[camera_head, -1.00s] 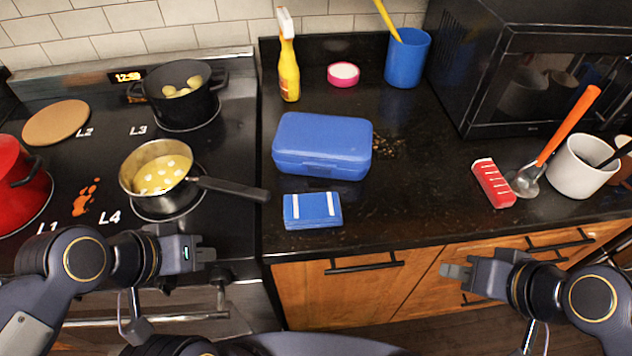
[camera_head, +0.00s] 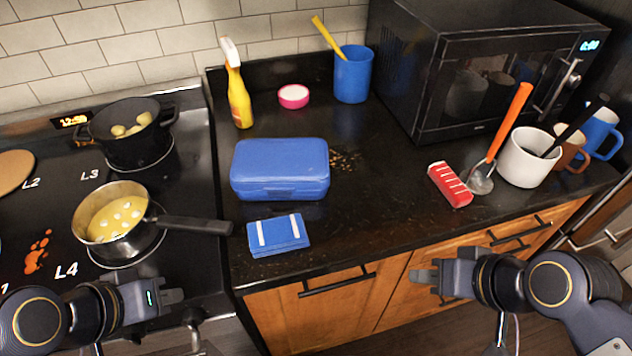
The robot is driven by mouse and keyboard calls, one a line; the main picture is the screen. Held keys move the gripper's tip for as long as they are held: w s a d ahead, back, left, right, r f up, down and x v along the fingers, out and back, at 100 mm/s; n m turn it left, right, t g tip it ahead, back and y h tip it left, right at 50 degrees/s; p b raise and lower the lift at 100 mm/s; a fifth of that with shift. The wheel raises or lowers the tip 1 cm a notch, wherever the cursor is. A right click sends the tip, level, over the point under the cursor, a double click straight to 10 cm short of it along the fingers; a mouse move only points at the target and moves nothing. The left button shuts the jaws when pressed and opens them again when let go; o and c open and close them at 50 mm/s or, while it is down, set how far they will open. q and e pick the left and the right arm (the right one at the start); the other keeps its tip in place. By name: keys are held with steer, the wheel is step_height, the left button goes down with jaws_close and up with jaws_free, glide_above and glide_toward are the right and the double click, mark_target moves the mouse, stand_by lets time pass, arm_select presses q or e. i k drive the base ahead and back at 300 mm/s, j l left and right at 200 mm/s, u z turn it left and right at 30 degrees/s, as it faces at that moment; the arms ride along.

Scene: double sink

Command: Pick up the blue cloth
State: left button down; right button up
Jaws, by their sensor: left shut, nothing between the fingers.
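The blue cloth (camera_head: 278,235) is a small folded blue piece with two white stripes. It lies flat on the dark counter, near the front edge and in front of a blue box. My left gripper (camera_head: 180,296) is shut and empty, in front of the stove, to the left of the cloth and nearer to me. My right gripper (camera_head: 416,277) is in front of the wooden cabinets, to the right of the cloth and nearer to me. It is apart from everything, and its fingers look close together, but I cannot tell whether they are shut.
The blue box (camera_head: 280,168) stands right behind the cloth. A pan (camera_head: 112,218) on the stove has its handle reaching toward the cloth's left side. A red-and-white item (camera_head: 450,185), a ladle (camera_head: 482,180) and a white pot (camera_head: 528,158) are on the right. The counter right of the cloth is clear.

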mark_target(275, 235)
steer(key=l+u, duration=0.25)
steer(key=l, duration=0.5)
steer(key=l+u, duration=0.25)
steer(key=l, duration=0.55)
